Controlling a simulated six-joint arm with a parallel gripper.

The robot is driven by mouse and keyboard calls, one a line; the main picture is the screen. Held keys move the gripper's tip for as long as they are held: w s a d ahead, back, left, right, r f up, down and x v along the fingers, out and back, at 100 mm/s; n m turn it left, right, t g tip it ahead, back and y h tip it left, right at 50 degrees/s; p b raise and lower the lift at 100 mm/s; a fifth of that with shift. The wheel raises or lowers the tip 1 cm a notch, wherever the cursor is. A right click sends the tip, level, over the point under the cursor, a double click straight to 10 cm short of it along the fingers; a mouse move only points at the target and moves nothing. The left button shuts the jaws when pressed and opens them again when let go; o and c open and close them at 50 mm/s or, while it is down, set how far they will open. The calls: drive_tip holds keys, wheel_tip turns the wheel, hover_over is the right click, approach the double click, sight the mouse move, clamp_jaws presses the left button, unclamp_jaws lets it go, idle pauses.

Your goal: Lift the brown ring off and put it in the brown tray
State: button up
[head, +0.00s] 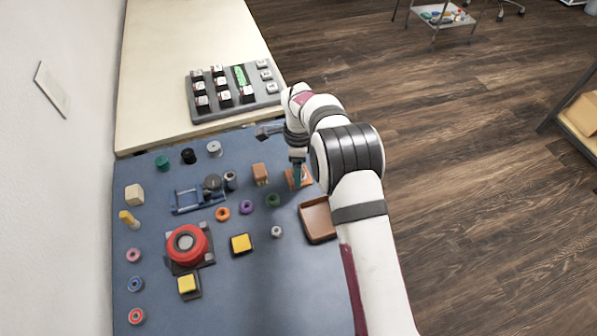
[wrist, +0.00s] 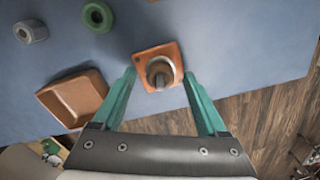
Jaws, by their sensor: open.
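An orange-brown square base (wrist: 146,56) carries an upright grey post with a brown ring (wrist: 160,63) around it. In the head view my arm partly hides this base (head: 291,180). My gripper (wrist: 159,73) is open above the base, its two teal fingers to either side of the ring and apart from it. It also shows in the head view (head: 298,170). The brown tray (wrist: 82,94) lies left of the base in the wrist view and seems empty. In the head view the tray (head: 318,220) is in front of the base.
A green ring (wrist: 98,16) and a grey nut-like piece (wrist: 31,31) lie on the blue mat (head: 220,300). A brown block (head: 260,174) stands left of the base. A red round part (head: 187,244) and several small rings lie further left. The mat's edge is close to the base.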

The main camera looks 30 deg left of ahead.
clamp_jaws()
idle(0.3)
wheel_tip(320, 180, up, 5)
drive_tip(key=shift+w+f, duration=0.1)
drive_tip(key=shift+f, duration=0.1)
drive_tip(key=w+d+r, duration=0.1)
drive_tip(key=d+r, duration=0.5)
drive_tip(key=d, duration=0.5)
drive_tip(key=shift+w+d+r, duration=0.15)
drive_tip(key=shift+d+r, duration=0.1)
